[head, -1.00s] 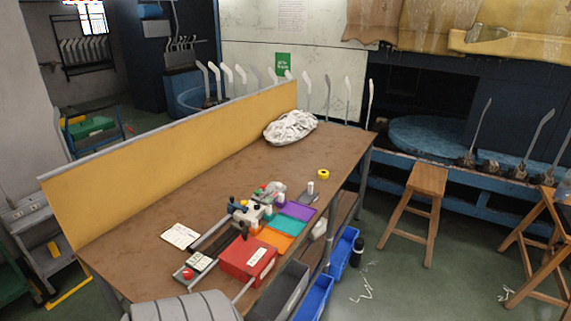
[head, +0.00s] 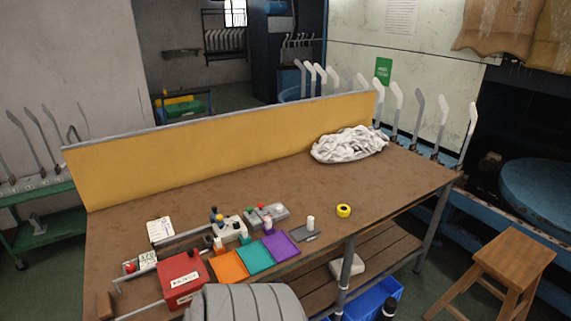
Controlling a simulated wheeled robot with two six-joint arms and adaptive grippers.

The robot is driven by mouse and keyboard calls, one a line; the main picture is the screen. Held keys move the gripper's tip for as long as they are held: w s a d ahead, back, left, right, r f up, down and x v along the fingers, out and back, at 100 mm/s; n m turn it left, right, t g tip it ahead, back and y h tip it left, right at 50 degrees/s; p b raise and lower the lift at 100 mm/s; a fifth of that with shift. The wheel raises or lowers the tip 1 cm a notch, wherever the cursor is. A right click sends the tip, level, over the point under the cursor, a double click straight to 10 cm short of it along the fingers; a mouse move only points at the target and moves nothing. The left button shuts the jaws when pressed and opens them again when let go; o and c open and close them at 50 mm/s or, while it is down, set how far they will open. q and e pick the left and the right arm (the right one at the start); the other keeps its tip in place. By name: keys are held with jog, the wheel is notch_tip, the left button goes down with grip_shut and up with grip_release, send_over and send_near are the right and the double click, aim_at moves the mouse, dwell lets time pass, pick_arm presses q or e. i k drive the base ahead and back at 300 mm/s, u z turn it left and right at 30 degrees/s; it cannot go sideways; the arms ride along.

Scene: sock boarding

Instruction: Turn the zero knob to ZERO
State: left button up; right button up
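A small cluster of equipment stands on the brown workbench (head: 215,195). It includes a white device (head: 231,230) with dark, blue and yellow parts near its top. Behind and right of it is a grey device (head: 275,212) with small red parts. A low box with a red button (head: 129,267) and a pale label sits at the left end. Which part is the zero knob, and where it points, is too small to tell. Neither of my grippers is in view.
A red box (head: 181,275) and orange (head: 229,265), teal (head: 255,257) and purple (head: 281,246) trays line the bench's front. A white cloth heap (head: 350,144) and yellow tape roll (head: 344,211) lie to the right. A yellow panel (head: 215,147) runs along the back.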

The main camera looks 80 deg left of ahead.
aim_at(280, 209)
jog(key=u, duration=0.5)
jog(key=i, duration=1)
jog(key=u, duration=1.6)
jog(key=i, duration=0.7)
jog(key=u, duration=0.6)
